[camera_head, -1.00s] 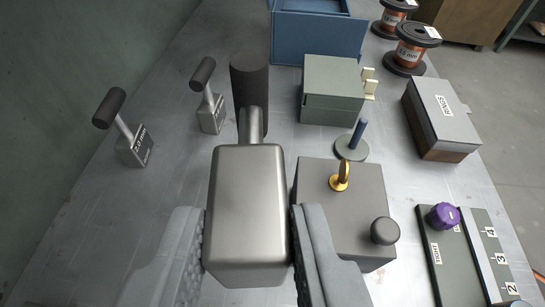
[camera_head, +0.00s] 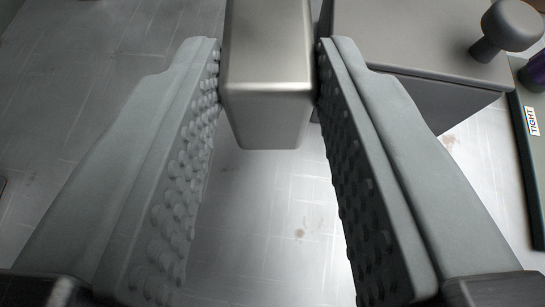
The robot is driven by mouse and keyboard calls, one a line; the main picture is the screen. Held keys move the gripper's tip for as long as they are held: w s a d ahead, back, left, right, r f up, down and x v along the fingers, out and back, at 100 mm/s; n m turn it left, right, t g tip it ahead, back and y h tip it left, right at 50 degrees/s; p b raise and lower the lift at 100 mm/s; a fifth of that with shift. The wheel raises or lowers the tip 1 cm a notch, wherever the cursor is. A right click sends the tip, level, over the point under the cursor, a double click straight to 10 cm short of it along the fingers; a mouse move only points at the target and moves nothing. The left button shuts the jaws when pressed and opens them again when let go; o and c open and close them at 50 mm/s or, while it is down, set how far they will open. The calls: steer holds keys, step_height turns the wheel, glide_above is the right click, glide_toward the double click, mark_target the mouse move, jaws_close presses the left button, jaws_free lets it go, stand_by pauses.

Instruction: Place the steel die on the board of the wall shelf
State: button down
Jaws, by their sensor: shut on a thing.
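The steel die (camera_head: 266,70) is a smooth grey metal block at the top middle of the view. Its upper end runs out of the picture, so its handle is hidden. My gripper (camera_head: 270,50) has its two grey studded fingers on the left and right sides of the die, near their tips, and is shut on it. Whether the die's lower end touches the metal table (camera_head: 262,210) is hard to tell. The wall shelf and its board are not in view.
A grey box (camera_head: 420,45) with a dark round knob (camera_head: 510,27) stands close to the right of the die. A dark panel with a TIGHT label (camera_head: 532,121) and a purple knob (camera_head: 538,72) are at the right edge. The table at left is bare.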

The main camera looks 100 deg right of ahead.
steer(key=shift+f, duration=2.65)
steer(key=shift+f, duration=0.2)
steer(key=c, duration=1.1)
jaws_free()
steer(key=shift+r, duration=0.25)
steer(key=v, duration=1.2)
